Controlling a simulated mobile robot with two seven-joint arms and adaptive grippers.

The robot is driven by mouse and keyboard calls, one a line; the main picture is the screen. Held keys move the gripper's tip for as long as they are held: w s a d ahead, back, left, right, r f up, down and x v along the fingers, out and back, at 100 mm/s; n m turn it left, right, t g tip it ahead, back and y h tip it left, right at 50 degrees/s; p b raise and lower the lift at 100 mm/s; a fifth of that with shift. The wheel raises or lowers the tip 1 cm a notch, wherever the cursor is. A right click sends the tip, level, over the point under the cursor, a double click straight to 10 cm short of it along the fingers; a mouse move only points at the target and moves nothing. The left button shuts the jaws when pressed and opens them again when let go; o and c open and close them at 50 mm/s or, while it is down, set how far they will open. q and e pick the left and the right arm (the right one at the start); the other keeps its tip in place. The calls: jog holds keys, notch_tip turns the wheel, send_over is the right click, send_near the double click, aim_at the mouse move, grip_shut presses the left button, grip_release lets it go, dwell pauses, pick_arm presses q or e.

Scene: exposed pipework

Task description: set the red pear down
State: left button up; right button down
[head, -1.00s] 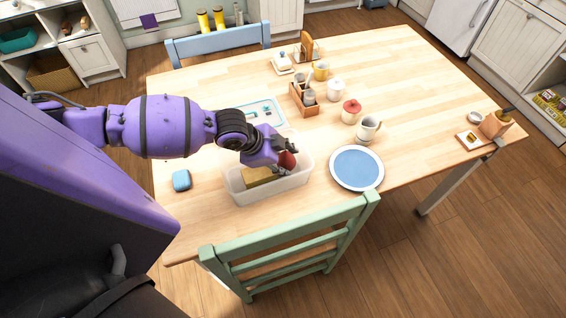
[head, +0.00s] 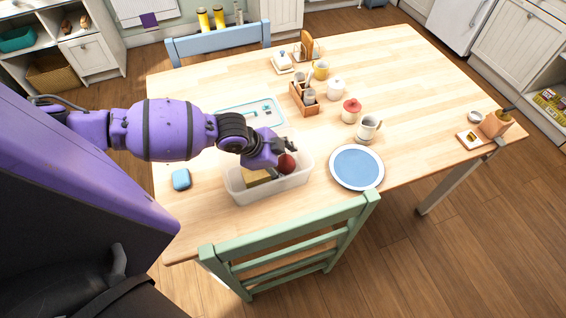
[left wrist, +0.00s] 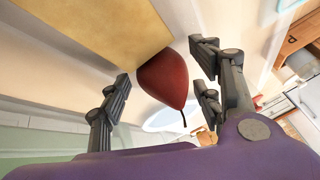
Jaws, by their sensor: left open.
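The red pear (head: 287,163) rests inside a translucent plastic bin (head: 268,192), toward its right end. In the left wrist view the pear (left wrist: 164,80) lies between the spread fingers, stem toward me, with gaps visible beside it. My left gripper (head: 283,153) is open above the bin, just by the pear, and partly covers the bin's far side. A tan block (head: 257,178) lies in the bin to the left of the pear; it also shows in the left wrist view (left wrist: 90,35). My right gripper is not in view.
A blue plate (head: 357,167) is right of the bin. A blue case (head: 181,180) lies to its left, a light tray (head: 245,112) behind it. A mug (head: 369,128) and red-lidded jar (head: 351,110) stand farther back. A green chair (head: 300,245) is in front.

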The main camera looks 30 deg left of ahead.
pick_arm(q)
jog(key=v, duration=1.2)
jog(key=shift+p, duration=0.45)
